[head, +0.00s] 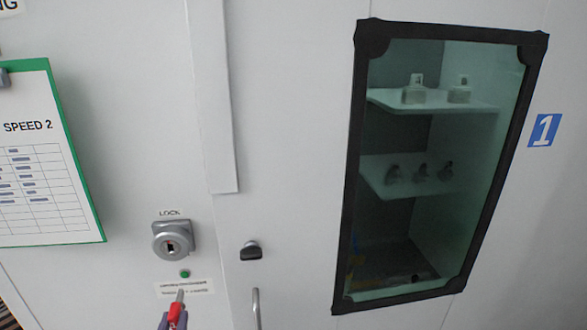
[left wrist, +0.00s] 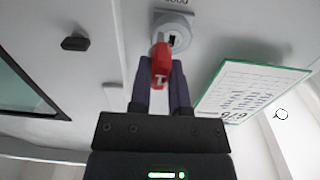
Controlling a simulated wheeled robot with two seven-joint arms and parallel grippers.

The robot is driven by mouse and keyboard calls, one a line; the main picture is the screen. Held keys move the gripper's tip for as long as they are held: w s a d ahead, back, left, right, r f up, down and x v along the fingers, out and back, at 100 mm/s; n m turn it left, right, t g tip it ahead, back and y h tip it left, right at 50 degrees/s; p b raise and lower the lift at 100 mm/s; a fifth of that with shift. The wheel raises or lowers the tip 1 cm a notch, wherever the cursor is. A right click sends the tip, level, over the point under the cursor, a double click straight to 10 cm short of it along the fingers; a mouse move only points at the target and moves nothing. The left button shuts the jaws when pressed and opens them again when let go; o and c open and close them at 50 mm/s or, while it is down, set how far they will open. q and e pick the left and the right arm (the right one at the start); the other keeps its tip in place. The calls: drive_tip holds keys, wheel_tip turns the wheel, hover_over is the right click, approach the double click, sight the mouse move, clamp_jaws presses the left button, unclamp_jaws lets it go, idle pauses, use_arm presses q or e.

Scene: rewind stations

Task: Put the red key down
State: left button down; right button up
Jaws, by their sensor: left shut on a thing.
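The red key (head: 176,314) is near the bottom edge of the head view, its metal shaft pointing up. My left gripper (head: 168,322) shows only in part there and is shut on the key's red head. In the left wrist view the red key (left wrist: 161,72) sits between the two purple fingers of the left gripper (left wrist: 161,68). The round grey lock (head: 173,241) on the white panel has a dark keyhole, and the key is below it in the head view, apart from it. The lock (left wrist: 173,35) also shows behind the key in the wrist view. My right gripper is not in view.
A green light (head: 185,273) and a small printed label (head: 184,288) sit under the lock. A dark knob (head: 251,250) and a vertical handle (head: 256,308) are to the right. A black-framed window (head: 352,190) shows shelves inside. A green-edged chart (head: 40,165) is on the left.

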use_arm(q)
drive_tip(key=s+d+f+m+h+b, duration=0.1)
drive_tip(key=d+f+h+b, duration=0.1)
drive_tip(key=f+b, duration=0.7)
drive_tip(key=s+d+f+m+h+b, duration=0.1)
drive_tip(key=s+d+f+h+b, duration=0.1)
drive_tip(key=d+f+b, duration=0.3)
wheel_tip(320, 180, down, 4)
drive_tip(key=b, duration=0.5)
drive_tip(key=shift+d+f+m, duration=0.25)
drive_tip(key=shift+d+m, duration=0.05)
drive_tip(key=shift+s+d, duration=0.1)
